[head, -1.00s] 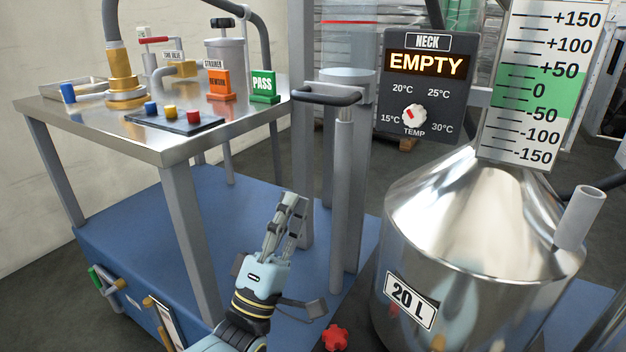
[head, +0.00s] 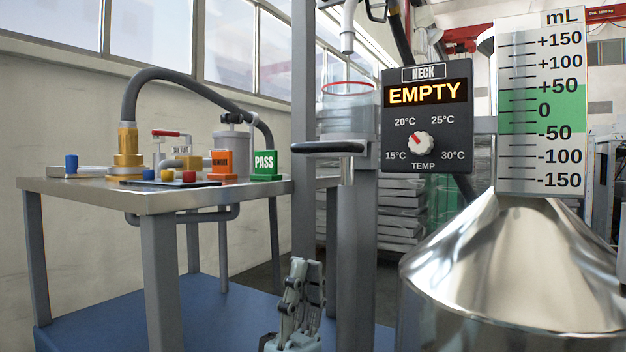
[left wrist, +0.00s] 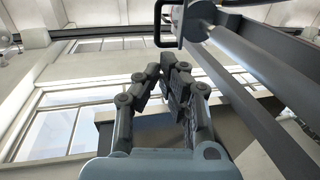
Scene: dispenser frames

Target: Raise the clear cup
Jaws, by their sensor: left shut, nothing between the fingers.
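The clear cup (head: 345,112) is a see-through cylinder with a red ring near its top, in the head view. It stands upright on a grey bracket on the post, left of the NECK panel. A dark handle (head: 328,147) sticks out to the left just below the cup. My left gripper (head: 305,272) is shut and empty, pointing up, well below the handle and apart from it. In the left wrist view its fingers (left wrist: 178,78) are together with nothing between them. The cup is not clear in that view. My right gripper is not in view.
A white nozzle (head: 348,28) hangs over the cup. The NECK panel (head: 427,120) reads EMPTY. A shiny steel vessel (head: 510,270) with a scale plate (head: 545,100) stands at right. A metal table (head: 110,195) with a hose and coloured blocks stands at left.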

